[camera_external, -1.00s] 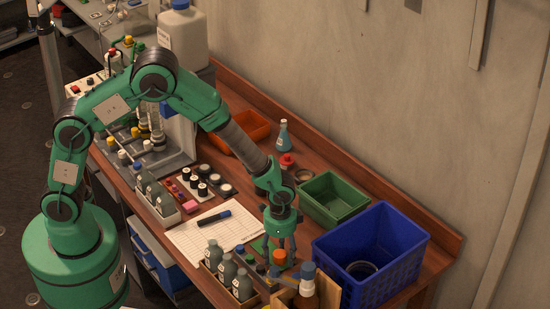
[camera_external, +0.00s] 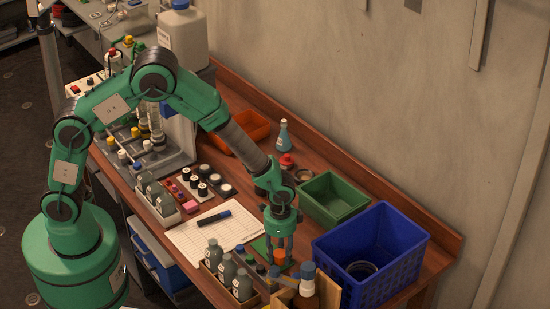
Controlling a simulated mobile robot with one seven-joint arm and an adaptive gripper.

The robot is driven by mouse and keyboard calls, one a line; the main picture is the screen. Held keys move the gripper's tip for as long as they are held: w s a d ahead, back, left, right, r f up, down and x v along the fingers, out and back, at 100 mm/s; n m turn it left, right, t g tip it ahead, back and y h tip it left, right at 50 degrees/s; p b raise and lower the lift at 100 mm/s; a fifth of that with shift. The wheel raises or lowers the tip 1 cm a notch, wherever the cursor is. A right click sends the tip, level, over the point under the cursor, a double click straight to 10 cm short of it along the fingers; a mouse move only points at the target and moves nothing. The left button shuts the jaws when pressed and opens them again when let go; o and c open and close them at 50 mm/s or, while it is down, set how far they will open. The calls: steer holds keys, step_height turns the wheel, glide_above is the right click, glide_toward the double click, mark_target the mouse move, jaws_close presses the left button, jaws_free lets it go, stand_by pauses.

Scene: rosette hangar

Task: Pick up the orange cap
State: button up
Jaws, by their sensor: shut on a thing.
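The orange cap (camera_external: 279,256) is near the front right of the wooden bench, directly below my wrist. My gripper (camera_external: 280,259) points down with its fingers around the cap and is shut on it. The cap's lower side and the exact finger contact are small and partly hidden. Whether the cap is clear of the surface under it, I cannot tell.
A blue crate (camera_external: 405,269) and a green bin (camera_external: 309,202) stand right of my gripper. Grey bottles (camera_external: 226,269) in a wooden tray stand to the left. A marker (camera_external: 214,218) lies on a white sheet (camera_external: 187,240).

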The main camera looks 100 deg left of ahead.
mark_target(280, 254)
step_height(280, 254, up, 10)
steer(key=shift+p, duration=0.7)
stand_by(0.4)
